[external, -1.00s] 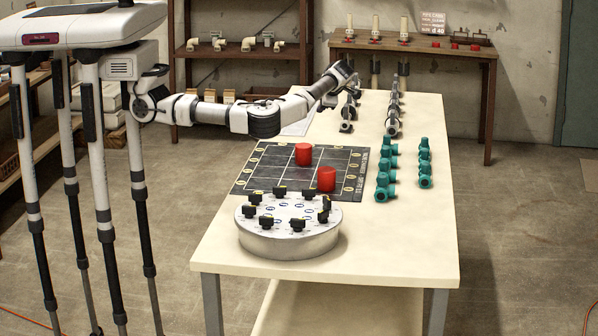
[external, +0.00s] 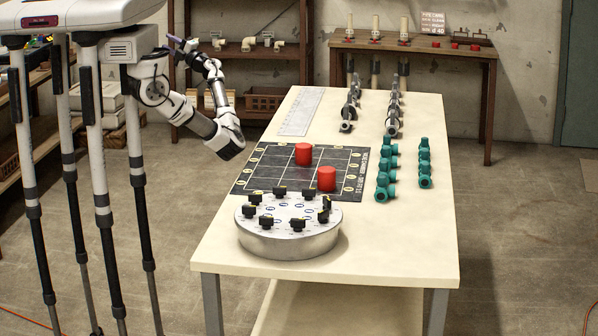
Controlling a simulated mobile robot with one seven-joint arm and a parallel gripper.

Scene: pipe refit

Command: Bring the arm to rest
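My arm is folded up beside my body, left of the table (external: 400,255) and clear of it. The elbow points down and right near the table's left edge. My gripper (external: 172,42) is at the raised end of the arm, in front of the wooden shelf at the back. It is small and dark in this view. I cannot tell whether its fingers are open or shut, and no object shows in it.
A black grid mat (external: 270,172) with two red cylinders, one of them here (external: 303,154), lies on the table. A round silver turntable (external: 290,240) with black clips stands in front. Teal fittings (external: 386,165), grey valves (external: 392,118) and a white ruled sheet (external: 300,112) lie further right and back.

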